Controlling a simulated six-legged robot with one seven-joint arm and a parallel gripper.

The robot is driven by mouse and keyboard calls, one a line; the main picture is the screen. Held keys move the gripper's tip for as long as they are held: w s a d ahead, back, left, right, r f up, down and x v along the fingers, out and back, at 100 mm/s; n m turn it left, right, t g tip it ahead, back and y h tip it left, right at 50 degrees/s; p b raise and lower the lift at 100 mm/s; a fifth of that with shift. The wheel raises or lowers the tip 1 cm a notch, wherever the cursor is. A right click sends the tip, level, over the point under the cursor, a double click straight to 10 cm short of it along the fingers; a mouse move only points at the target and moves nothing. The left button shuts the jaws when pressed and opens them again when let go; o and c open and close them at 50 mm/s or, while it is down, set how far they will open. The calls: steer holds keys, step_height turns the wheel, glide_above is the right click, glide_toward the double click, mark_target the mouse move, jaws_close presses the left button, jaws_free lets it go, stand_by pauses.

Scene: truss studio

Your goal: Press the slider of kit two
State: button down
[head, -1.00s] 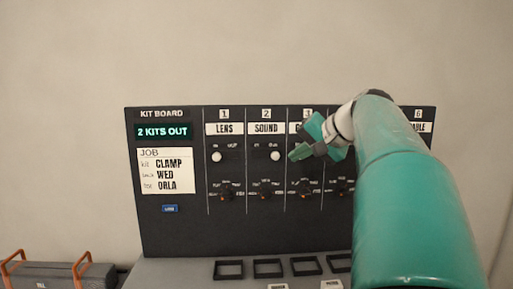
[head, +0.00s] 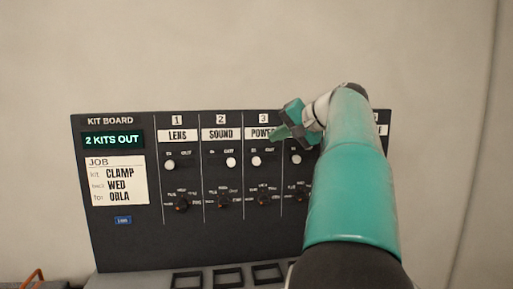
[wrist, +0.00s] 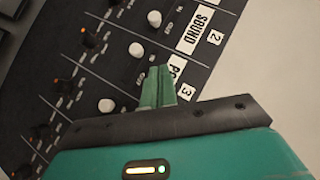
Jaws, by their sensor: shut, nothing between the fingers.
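The kit board (head: 135,235) is a dark upright panel with numbered columns. Column two, SOUND, has a white slider knob (head: 231,162) on its OUT side; the wrist view also shows this knob (wrist: 154,18). My gripper (head: 276,135) is shut and empty in front of the POWER label of column three, right of and above the SOUND knob. In the wrist view my closed fingers (wrist: 158,82) point toward column three, apart from the SOUND knob. The display (head: 112,140) reads 2 KITS OUT. My arm hides the columns on the right.
The LENS knob (head: 170,165) and POWER knob (head: 256,161) sit on their IN sides. Dark dials, such as the SOUND dial (head: 223,201), are below the sliders. A job card (head: 118,181) reads CLAMP, WED, ORLA. Square frames (head: 187,281) lie on the ledge below.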

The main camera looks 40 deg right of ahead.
glide_toward(223, 155)
steer(key=d, duration=0.4)
steer(key=w+a+f, duration=0.2)
steer(key=f, duration=0.1)
steer(key=shift+w+a+f, duration=0.1)
steer(key=shift+f, duration=0.05)
steer(key=shift+w, duration=0.1)
steer(key=w+a, duration=0.2)
steer(key=a, duration=0.1)
steer(key=w+a, duration=0.1)
steer(key=shift+a, duration=0.35)
steer(key=v, duration=1.4)
steer(key=shift+d, duration=0.2)
